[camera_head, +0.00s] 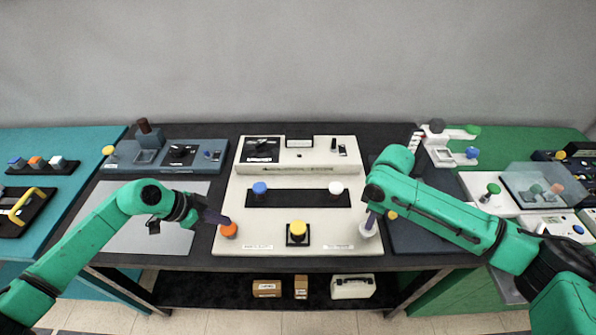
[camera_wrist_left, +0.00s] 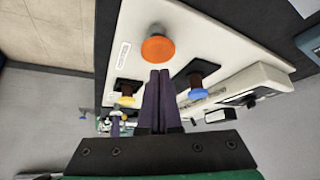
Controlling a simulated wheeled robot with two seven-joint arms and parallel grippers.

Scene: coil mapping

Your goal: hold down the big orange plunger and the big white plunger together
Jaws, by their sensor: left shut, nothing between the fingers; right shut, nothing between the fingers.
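The big orange plunger (camera_head: 228,231) stands at the front left corner of the cream console (camera_head: 270,270). My left gripper (camera_head: 222,218) is shut, its tips right at the orange cap. In the left wrist view the orange cap (camera_wrist_left: 157,48) shows just beyond the closed fingertips (camera_wrist_left: 160,73); I cannot tell whether they touch. The big white plunger (camera_head: 367,231) is at the console's front right corner. My right gripper (camera_head: 371,221) is shut, pointing down at the white cap and partly covering it; contact or pressing depth cannot be told.
Between the two plungers is a yellow button (camera_head: 297,229) on a black base. Behind it, a dark slot holds a blue knob (camera_head: 260,188) and a white knob (camera_head: 336,187). A grey sheet (camera_head: 120,220) lies left and a dark panel (camera_head: 415,238) right.

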